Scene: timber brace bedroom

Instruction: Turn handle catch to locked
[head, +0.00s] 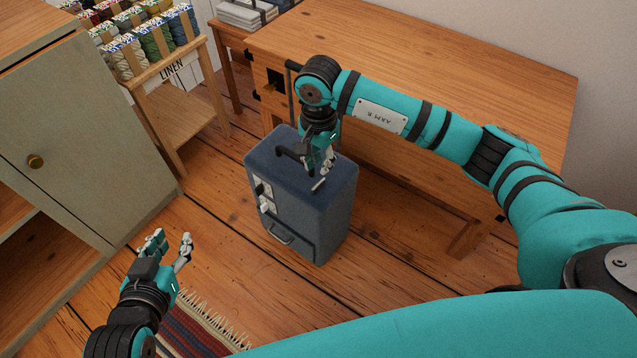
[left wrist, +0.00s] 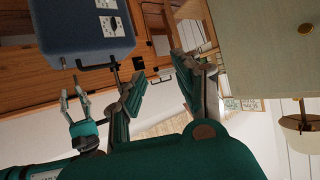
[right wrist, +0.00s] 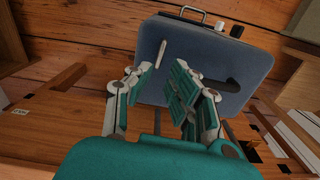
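A blue case (head: 300,195) stands upright on the wood floor, with a dark handle (head: 287,155) and a small pale bar-shaped catch (head: 319,185) on its top. In the right wrist view the pale catch (right wrist: 161,55) is just beyond my fingertips, and the dark handle (right wrist: 219,82) is partly hidden behind the right-hand finger. My right gripper (head: 322,170) is open over the case top; I cannot tell whether it touches anything. My left gripper (head: 171,238) is open and empty, left of the case and apart from it.
A wooden desk (head: 420,70) stands behind the case. A grey-green cabinet (head: 80,130) is at the left, beside a rack of yarn spools (head: 150,50). A striped rug (head: 195,330) lies at the front.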

